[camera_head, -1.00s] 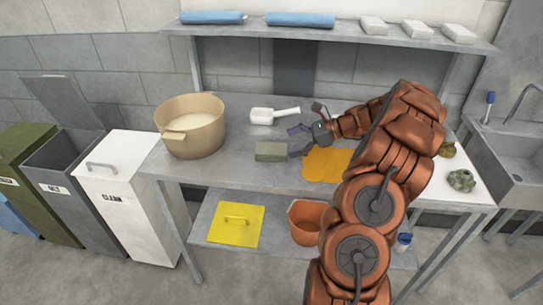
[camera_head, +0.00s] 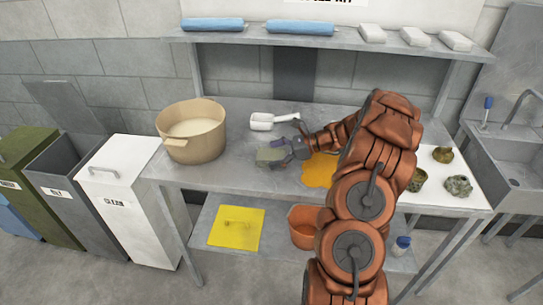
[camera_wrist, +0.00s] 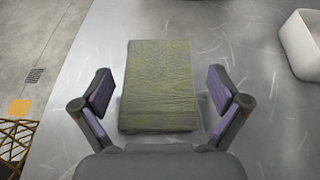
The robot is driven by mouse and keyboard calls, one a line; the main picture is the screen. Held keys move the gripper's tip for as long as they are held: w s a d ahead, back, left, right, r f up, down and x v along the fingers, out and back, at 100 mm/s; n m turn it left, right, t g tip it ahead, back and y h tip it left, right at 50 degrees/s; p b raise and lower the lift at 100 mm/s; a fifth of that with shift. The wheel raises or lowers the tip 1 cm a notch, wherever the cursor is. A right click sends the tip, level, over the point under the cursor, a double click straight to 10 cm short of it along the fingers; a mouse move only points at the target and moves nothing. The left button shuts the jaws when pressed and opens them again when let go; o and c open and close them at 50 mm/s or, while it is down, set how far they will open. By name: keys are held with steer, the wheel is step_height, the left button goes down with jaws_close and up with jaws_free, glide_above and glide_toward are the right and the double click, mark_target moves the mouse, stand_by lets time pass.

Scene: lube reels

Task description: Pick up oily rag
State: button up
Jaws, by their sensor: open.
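A folded grey-green rag (camera_head: 271,156) lies flat on the metal workbench (camera_head: 235,172), left of an orange-yellow spill. I take it to be the oily rag. In the wrist view the rag (camera_wrist: 158,85) is a rectangular block between my fingers. My gripper (camera_head: 291,150) is open at the rag's right side in the head view. In the wrist view my gripper (camera_wrist: 160,92) has one finger on each side of the rag, with a gap on both sides. The rag's near end lies close to the palm; whether they touch I cannot tell.
A tan pot (camera_head: 193,140) stands left and a white scoop (camera_head: 270,121) lies behind the rag. The orange-yellow spill (camera_head: 318,170) is under my arm. Several dirty lumpy items, one of them a grey one (camera_head: 458,186), sit at right. Bins, including a white one (camera_head: 122,190), stand left.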

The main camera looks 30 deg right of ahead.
steer(key=c, duration=1.2)
